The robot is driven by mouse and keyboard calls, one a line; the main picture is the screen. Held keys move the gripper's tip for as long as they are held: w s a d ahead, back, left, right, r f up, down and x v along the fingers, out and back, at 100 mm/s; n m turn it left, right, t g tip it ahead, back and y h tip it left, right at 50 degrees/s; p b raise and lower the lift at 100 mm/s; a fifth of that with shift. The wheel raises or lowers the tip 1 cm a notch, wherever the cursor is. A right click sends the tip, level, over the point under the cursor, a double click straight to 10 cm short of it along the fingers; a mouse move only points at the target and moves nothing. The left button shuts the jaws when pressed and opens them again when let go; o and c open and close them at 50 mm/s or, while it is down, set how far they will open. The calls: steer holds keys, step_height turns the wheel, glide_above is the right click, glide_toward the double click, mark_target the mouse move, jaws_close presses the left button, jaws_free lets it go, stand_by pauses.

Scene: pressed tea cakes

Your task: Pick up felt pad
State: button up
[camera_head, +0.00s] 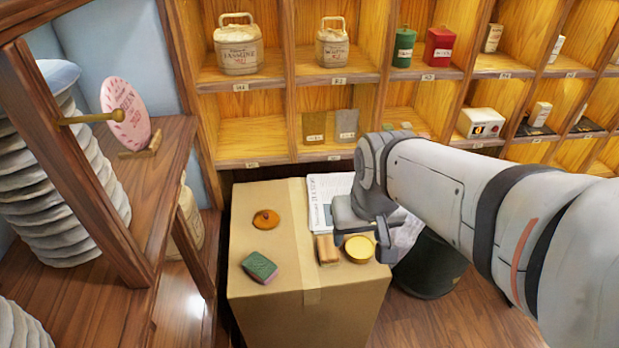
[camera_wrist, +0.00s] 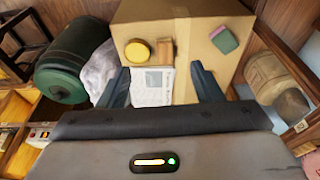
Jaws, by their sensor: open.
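I cannot tell for sure which thing is the felt pad. A flat grey rectangle lies on, or is printed on, the newspaper (camera_head: 318,188); this grey patch (camera_wrist: 153,79) shows between my fingers in the wrist view. A green block with a pinkish side (camera_head: 259,267) lies at the box's front left; it also shows in the wrist view (camera_wrist: 224,40). My gripper (camera_head: 360,236) is open and empty over the right part of the cardboard box (camera_head: 270,300), hiding part of the newspaper. In the wrist view its fingers (camera_wrist: 162,82) stand apart on either side of the newspaper.
A wooden block (camera_head: 327,250) and a yellow round tin (camera_head: 359,249) sit close to my gripper. An orange knobbed disc (camera_head: 265,219) lies at the box's left. Shelves with tea goods rise behind.

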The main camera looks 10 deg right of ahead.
steer(key=t+b, duration=0.2)
steer(key=b, duration=1.6)
glide_toward(328, 247)
steer(key=x, duration=0.2)
steer(key=shift+w+f, duration=0.2)
steer(key=shift+w, duration=0.05)
steer(key=b+x, duration=0.2)
steer(key=x, duration=0.5)
steer(key=shift+f, duration=0.45)
steer(key=shift+r, duration=0.1)
steer(key=c, duration=0.8)
steer(key=shift+r, duration=0.1)
steer(key=shift+c, duration=0.2)
step_height(328, 247, up, 10)
steer(key=p, duration=0.3)
steer(key=o, duration=0.5)
steer(key=shift+c, duration=1.5)
